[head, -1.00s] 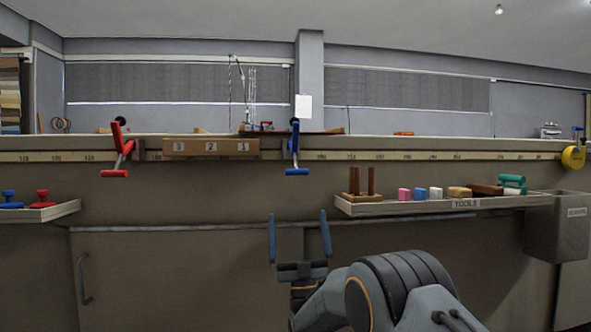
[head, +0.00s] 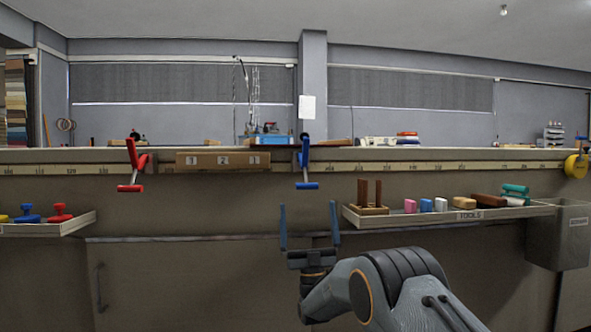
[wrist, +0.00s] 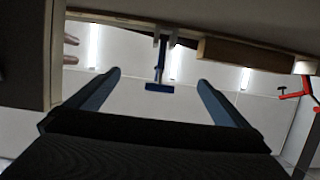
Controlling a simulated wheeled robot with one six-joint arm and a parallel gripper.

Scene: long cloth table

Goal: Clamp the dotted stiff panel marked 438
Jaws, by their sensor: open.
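My gripper (head: 309,222) is open and empty in front of the table's front face, below its edge. A red clamp (head: 132,164) and a blue clamp (head: 305,163) hang at the table's front edge, on either side of a wooden block marked 1 2 1 (head: 222,161). In the wrist view the blue clamp (wrist: 160,62) shows beyond and between my open fingers (wrist: 157,92), and the red clamp (wrist: 302,95) is at the right. I cannot make out a dotted panel marked 438 in either view.
A tools shelf (head: 440,217) juts out at the right with several blocks and a wooden post stand (head: 369,198). A grey bin (head: 556,235) is at its right end. A left tray (head: 75,226) holds coloured knobs. A measuring tape (head: 420,167) runs along the table edge.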

